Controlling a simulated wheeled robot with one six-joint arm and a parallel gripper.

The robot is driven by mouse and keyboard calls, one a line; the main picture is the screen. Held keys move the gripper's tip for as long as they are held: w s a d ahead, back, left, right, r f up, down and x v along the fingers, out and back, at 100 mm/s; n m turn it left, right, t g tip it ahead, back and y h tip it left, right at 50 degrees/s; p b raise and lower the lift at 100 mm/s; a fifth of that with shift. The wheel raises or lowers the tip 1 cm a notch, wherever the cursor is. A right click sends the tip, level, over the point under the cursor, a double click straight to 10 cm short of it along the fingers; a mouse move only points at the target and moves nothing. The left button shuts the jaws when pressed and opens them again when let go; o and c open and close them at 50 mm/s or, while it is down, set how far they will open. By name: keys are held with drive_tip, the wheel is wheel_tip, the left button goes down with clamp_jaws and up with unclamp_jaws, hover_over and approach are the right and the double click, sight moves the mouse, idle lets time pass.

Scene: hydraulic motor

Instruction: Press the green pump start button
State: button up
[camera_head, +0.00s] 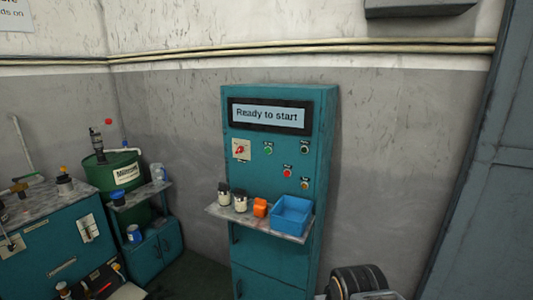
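A tall teal control cabinet (322,150) stands against the wall in the middle of the head view. Its display (267,115) reads "Ready to start". A red button (287,173) and an orange one (304,185) are lower. My gripper is not recognisable in this view.
A shelf (257,225) juts from the cabinet below the buttons, with jars (240,201), an orange object (260,208) and a blue bin (291,215). A green drum (112,176) and teal workbench (65,236) stand left. A dark ribbed object (357,282) is at bottom right.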

clamp_jaws()
idle(0.3)
idle(1.2)
